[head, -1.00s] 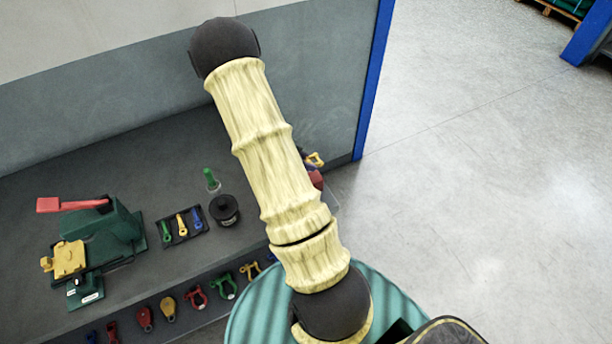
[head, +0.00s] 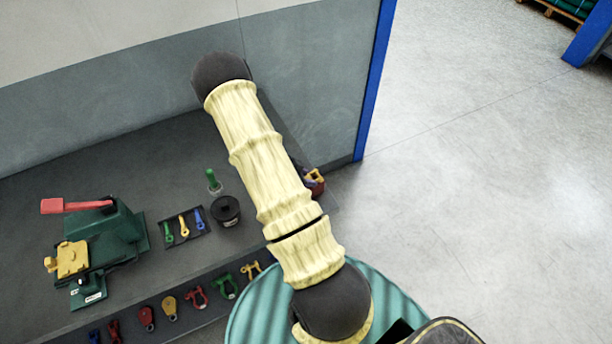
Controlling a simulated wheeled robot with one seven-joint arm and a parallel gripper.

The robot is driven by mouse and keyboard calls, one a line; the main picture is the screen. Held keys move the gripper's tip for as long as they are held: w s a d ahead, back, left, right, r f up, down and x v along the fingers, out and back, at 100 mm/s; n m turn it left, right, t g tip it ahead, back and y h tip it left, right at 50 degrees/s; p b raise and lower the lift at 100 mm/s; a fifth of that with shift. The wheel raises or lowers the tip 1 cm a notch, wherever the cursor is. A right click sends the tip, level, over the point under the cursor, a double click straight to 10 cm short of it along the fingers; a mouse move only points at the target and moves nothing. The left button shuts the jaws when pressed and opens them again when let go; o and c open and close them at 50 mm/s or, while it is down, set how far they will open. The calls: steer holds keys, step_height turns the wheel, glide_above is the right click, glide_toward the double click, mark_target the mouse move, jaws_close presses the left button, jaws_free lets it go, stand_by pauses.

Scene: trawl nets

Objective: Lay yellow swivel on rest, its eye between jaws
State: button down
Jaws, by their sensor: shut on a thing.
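My gripper (head: 314,186) shows only in part beyond the right side of my pale-sleeved arm, which hides most of it. A small yellow looped piece, which looks like the yellow swivel (head: 317,174), shows at the gripper beside dark and reddish parts. It is above the bench's right end, far from the fixture. The green fixture (head: 105,235) with a red lever stands on the bench at left. A yellow block (head: 72,258) sits at its front above a low green foot. I cannot clearly tell the jaws from the rest.
A dark tray (head: 187,238) holds green, yellow and blue tools. A black round container (head: 226,211) and a green-topped item (head: 212,180) stand beside it. Several coloured shackles and blocks line the bench front. A ribbed teal drum (head: 400,310) is near me. Right floor is clear.

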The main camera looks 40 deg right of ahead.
steer(key=shift+f, duration=0.15)
steer(key=c, duration=0.9)
jaws_free()
steer(key=b+v, duration=0.2)
steer(key=v, duration=1)
steer(key=shift+r, duration=0.2)
